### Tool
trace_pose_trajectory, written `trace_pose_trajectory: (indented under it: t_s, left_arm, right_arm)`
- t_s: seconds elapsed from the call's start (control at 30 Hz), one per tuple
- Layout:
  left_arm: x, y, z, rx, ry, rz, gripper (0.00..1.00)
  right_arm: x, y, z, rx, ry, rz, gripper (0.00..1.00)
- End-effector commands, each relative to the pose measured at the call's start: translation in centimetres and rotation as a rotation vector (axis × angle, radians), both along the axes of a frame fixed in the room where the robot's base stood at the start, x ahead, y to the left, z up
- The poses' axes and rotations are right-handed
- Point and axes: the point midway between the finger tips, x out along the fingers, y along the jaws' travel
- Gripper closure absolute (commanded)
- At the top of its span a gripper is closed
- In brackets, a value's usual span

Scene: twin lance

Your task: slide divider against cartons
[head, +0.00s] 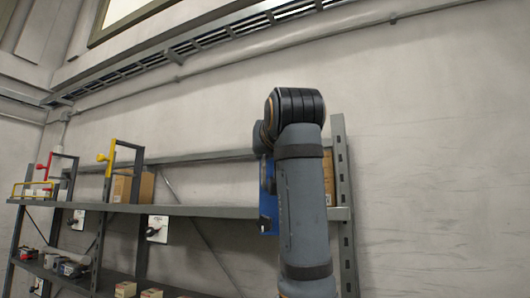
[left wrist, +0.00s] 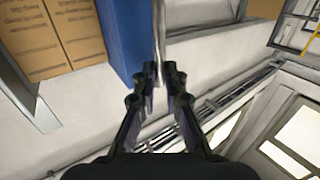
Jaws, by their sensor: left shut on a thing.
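A blue divider (left wrist: 122,40) stands beside brown cartons (left wrist: 58,38) in the left wrist view. The cartons border its left side there; I cannot tell whether they touch. My left gripper (left wrist: 163,68) is shut at a thin pale edge (left wrist: 159,28) just right of the blue face. In the head view my left arm covers much of the divider, which shows as a blue strip (head: 268,200). A sliver of carton (head: 328,175) shows right of the arm. My left gripper's fingers are hidden there. My right gripper is in neither view.
A grey metal shelf (head: 215,211) runs along the wall, ending at an upright post (head: 345,200). Further left stand a yellow-handled frame (head: 109,160), a red-handled frame (head: 45,165) and a carton (head: 133,188). Small boxes (head: 125,289) lie on the lower shelf.

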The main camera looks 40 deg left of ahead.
Motion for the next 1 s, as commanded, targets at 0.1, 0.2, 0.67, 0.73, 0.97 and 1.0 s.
trace_pose_trajectory:
  t_s: [0.1, 0.2, 0.67, 0.73, 0.97, 1.0]
  left_arm:
    - [0.1, 0.0, 0.0, 0.001, 0.001, -0.001, 0.82]
    - [0.1, 0.0, 0.0, 0.001, 0.001, -0.001, 0.68]
    - [-1.3, -1.6, 0.1, 0.001, -0.004, -0.004, 0.67]
    - [-2.4, -2.8, 0.1, 0.001, -0.004, -0.006, 0.67]
    - [-6.0, -6.9, 0.0, 0.001, -0.001, -0.005, 0.67]
    - [-6.5, -7.4, 0.0, 0.001, -0.001, -0.005, 0.67]
  right_arm:
    - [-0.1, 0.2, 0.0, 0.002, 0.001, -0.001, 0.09]
    - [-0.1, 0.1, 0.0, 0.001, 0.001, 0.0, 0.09]
    - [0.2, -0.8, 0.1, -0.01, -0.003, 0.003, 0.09]
    - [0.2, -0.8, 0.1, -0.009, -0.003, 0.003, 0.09]
    - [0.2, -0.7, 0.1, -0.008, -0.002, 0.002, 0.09]
    - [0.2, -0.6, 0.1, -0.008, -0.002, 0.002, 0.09]
